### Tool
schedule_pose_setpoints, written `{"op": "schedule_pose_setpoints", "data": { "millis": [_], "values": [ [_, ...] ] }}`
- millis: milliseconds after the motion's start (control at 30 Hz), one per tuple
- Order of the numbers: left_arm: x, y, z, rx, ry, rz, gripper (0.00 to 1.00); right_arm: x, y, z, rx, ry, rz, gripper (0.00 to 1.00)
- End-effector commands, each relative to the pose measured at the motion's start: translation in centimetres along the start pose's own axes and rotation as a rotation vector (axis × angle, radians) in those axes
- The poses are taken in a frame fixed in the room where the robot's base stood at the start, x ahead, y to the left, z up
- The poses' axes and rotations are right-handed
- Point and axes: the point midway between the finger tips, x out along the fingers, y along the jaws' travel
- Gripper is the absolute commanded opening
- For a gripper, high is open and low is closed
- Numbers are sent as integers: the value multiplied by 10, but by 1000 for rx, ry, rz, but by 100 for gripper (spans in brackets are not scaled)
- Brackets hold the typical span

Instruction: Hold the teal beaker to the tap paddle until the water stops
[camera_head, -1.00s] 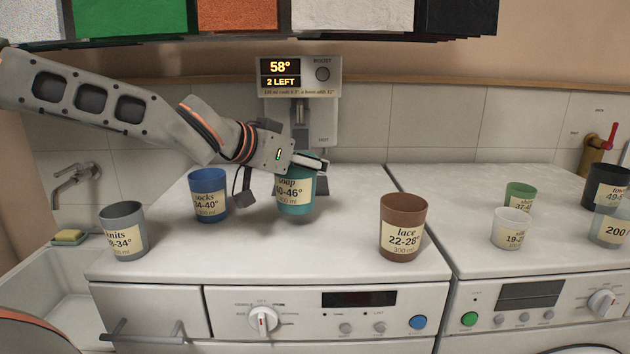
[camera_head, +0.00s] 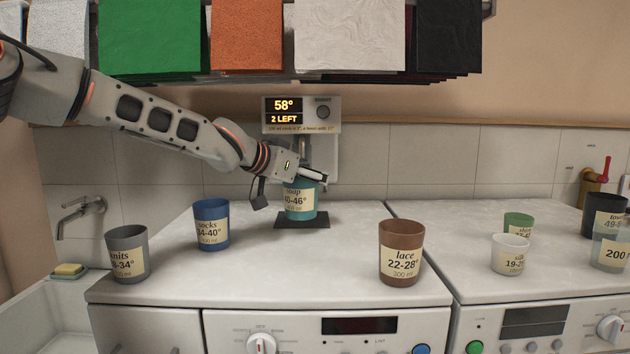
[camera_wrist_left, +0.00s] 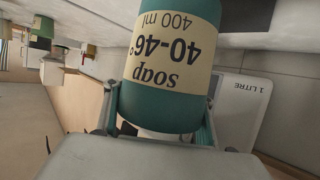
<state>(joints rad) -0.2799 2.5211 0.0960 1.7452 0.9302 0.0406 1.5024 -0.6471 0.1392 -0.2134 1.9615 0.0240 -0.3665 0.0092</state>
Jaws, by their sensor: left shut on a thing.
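The teal beaker (camera_head: 300,209), labelled soap 40-46°, is upright in my left gripper (camera_head: 312,182) at the tap unit on the back wall. The gripper is shut on it near its rim; the left wrist view also shows the teal beaker (camera_wrist_left: 172,108) between the fingers. The tap unit (camera_head: 318,148) reads 58° and 2 LEFT. The beaker is over a dark mat (camera_head: 303,222); I cannot tell if it touches it. The paddle and any water are hidden behind the gripper and beaker. My right gripper is not in view.
On the machine tops stand a grey beaker (camera_head: 127,253), a blue one (camera_head: 211,225), a brown one (camera_head: 401,253), and green, white, black and clear beakers at right. A sink (camera_head: 45,300) is at far left. Coloured cloths hang above. The counter between blue and brown beakers is mostly clear.

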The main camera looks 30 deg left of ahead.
Motion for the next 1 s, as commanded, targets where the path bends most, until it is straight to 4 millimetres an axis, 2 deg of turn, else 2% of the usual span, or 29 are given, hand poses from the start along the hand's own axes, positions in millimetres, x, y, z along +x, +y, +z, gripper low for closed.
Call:
{"op": "schedule_pose_setpoints", "data": {
  "millis": [500,1000],
  "values": [
    [33,-36,-15,0,-1,-1,23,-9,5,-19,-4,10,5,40],
    [43,-46,-18,1,0,0,23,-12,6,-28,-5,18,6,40]
  ]
}}
